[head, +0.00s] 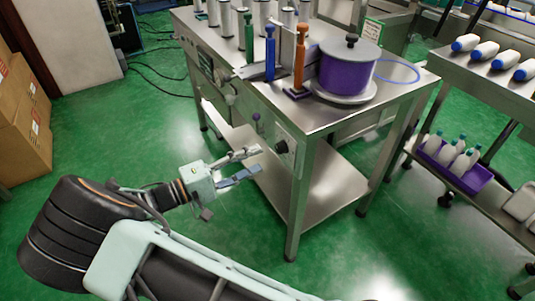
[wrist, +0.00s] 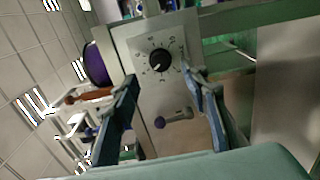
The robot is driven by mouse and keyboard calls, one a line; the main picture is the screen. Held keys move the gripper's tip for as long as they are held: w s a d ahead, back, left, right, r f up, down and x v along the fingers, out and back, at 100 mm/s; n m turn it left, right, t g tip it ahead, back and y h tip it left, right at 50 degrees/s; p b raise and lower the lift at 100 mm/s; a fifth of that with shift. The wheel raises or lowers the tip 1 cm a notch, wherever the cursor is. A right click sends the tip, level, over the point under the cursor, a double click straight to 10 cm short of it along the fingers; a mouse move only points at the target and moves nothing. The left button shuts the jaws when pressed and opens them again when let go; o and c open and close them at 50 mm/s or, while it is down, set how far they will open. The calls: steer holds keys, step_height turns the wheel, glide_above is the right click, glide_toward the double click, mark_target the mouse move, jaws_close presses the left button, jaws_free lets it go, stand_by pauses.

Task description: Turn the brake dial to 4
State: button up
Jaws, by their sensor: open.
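The brake dial (head: 281,147) is a black knob on a pale plate on the front side of the steel machine table (head: 330,112). In the wrist view the dial (wrist: 160,60) shows face-on, ringed by marks too small to read, and its setting cannot be told for sure. My gripper (head: 259,160) is open and empty in front of the plate, apart from the knob. In the wrist view my gripper (wrist: 159,78) has its two blue fingers spread, with the dial beyond and between their tips.
A purple spool (head: 349,68) and coloured posts stand on the table top. A lower steel shelf (head: 320,182) lies below.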

steer(key=v, duration=0.5)
stand_by(0.4)
